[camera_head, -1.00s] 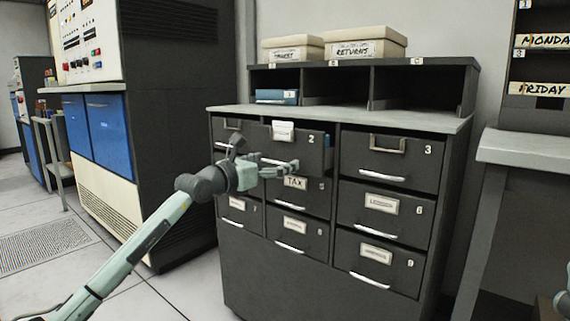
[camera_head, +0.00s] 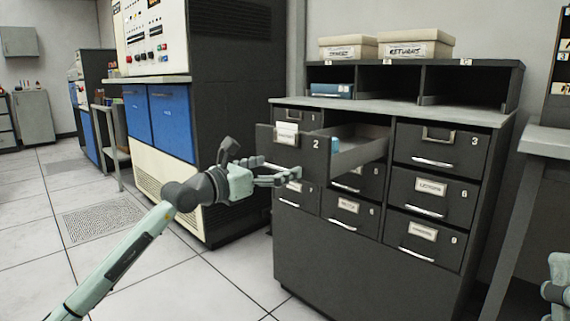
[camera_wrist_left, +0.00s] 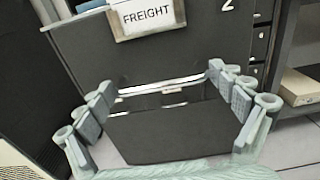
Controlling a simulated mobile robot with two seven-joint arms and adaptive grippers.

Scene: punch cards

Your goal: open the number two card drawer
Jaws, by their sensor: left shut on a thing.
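The number two card drawer (camera_head: 306,154) stands pulled far out of the cabinet, and its open inside and side wall show in the head view. Its front carries a "2" and a FREIGHT label, which is readable in the left wrist view (camera_wrist_left: 148,18). My left gripper (camera_head: 284,177) is at the bar handle low on this front, shut on the handle (camera_wrist_left: 165,87). The fingers lie to either side of the handle in the left wrist view. My right gripper (camera_head: 558,288) shows only partly at the lower right edge, away from the cabinet; its jaws are unclear.
The dark cabinet (camera_head: 360,265) holds other numbered drawers, including drawer 3 (camera_head: 465,150) to the right. Boxes (camera_head: 415,46) and a blue item (camera_head: 330,91) sit on top. A computer console (camera_head: 170,110) stands left. Tiled floor lies open in front.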

